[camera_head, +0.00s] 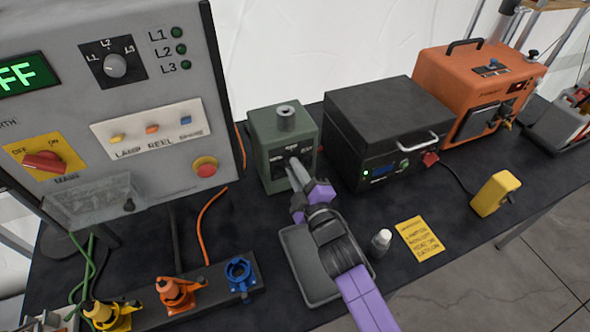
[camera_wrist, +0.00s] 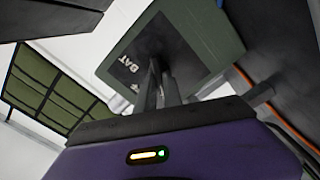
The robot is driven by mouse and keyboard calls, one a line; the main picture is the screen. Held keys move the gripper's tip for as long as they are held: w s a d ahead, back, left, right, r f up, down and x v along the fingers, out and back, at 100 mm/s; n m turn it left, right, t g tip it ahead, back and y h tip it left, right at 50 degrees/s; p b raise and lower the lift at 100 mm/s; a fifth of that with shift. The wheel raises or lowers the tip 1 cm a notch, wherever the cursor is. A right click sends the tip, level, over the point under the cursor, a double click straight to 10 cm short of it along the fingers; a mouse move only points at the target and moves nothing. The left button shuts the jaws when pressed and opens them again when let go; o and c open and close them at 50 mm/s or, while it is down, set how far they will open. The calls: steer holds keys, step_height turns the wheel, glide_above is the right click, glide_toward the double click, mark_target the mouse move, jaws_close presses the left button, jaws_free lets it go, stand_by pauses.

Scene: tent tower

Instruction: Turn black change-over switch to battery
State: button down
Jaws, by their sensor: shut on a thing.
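The change-over switch is a green box (camera_head: 268,127) with a dark front plate, standing on the black table between the grey panel and the black unit. My gripper (camera_head: 294,168) reaches its front face, with the fingers close together at the plate. In the wrist view, my gripper (camera_wrist: 160,85) is shut on the switch's black handle, which is mostly hidden between the fingers. The green box (camera_wrist: 215,25) fills the upper right there. The letters BAT (camera_wrist: 130,66) show on its dark plate, left of the fingers. The handle's exact direction cannot be told.
A grey panel (camera_head: 160,75) with knobs stands left. A black unit (camera_head: 383,125) and an orange generator (camera_head: 470,85) stand right. A grey tray (camera_head: 300,255) lies under my arm. A small bottle (camera_head: 381,241) and yellow card (camera_head: 420,237) lie to its right. Coloured sockets (camera_head: 178,293) stand front left.

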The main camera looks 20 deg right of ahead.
steer(key=shift+m, duration=0.3)
steer(key=m, duration=1.5)
steer(key=d+m+b, duration=0.1)
steer(key=m, duration=0.7)
steer(key=shift+d+f, duration=0.1)
stand_by(0.4)
steer(key=c, duration=1.5)
jaws_free()
